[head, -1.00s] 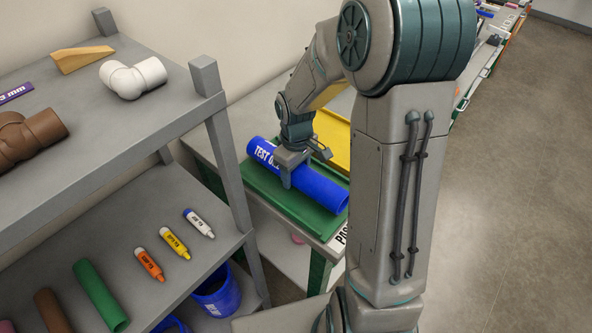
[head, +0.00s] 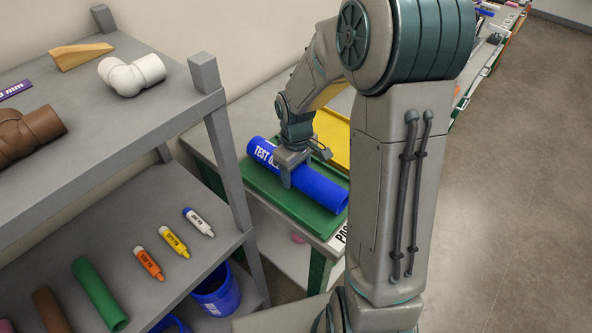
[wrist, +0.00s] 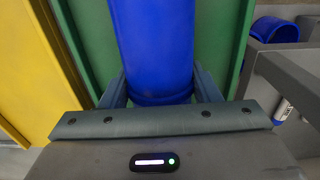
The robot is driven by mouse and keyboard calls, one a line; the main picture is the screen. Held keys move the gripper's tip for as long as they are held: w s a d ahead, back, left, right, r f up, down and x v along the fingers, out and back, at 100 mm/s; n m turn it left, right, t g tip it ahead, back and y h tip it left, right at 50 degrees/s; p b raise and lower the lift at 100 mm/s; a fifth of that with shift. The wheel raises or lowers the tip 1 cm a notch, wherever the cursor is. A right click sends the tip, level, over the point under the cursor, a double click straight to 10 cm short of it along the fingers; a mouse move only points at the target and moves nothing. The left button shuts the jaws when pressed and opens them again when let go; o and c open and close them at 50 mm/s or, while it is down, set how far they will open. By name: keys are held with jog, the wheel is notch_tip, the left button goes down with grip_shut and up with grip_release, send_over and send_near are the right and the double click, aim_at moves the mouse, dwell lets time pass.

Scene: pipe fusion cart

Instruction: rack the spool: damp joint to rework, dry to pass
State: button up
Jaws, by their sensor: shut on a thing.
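The blue spool (head: 322,187), a pipe with white lettering that begins "TEST", lies lengthwise in or just over the green tray (head: 262,187). My gripper (head: 287,178) is shut on the spool around its middle, from above. In the wrist view the spool (wrist: 155,45) runs between the two fingers (wrist: 155,90), with green on both sides. I cannot tell whether it rests on the tray floor. The yellow tray (head: 333,135) is just behind the green one, partly hidden by my arm. A label starting "PA" (head: 341,238) is on the table edge by the green tray. No damp shows on the visible surface.
A grey shelf (head: 150,110) stands at the left, with a white elbow (head: 132,76), a brown fitting (head: 28,135), a wedge (head: 80,56), marker tubes and a green pipe (head: 98,293). A blue bucket (head: 217,291) sits below. Open floor lies right.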

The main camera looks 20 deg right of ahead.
jog(key=o, duration=1.3)
notch_tip(320, 180, up, 14)
jog(key=s+m+t, duration=0.3)
jog(key=s+m, duration=0.3)
jog(key=s, duration=1.1)
jog(key=shift+r+m, duration=0.4)
jog(key=shift+r, duration=0.05)
